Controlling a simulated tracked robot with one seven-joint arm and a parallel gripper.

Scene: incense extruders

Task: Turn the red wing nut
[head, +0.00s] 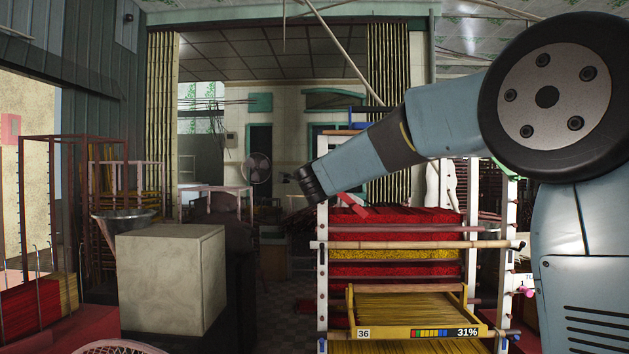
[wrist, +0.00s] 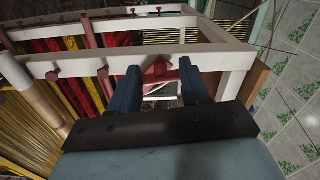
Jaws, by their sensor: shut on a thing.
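The red wing nut (wrist: 159,68) shows in the wrist view against the white rack frame (wrist: 215,55), between the two blue fingers of my gripper (wrist: 158,77). The fingers stand one on each side of it, and my gripper is shut on it. The lower part of the nut and its stud are hard to make out. In the head view my gripper (head: 309,186) is at the upper left corner of the rack, beside its white post (head: 322,270). A slanted red piece (head: 352,204) shows there on the rack's top; I cannot tell whether it is the nut.
The rack holds red and yellow incense layers (head: 395,238) and a yellow tray (head: 410,306) marked 36 and 31%. Bamboo poles (head: 420,244) cross its front. A pale block (head: 172,280) and a metal basin (head: 125,218) stand left. Floor between block and rack looks clear.

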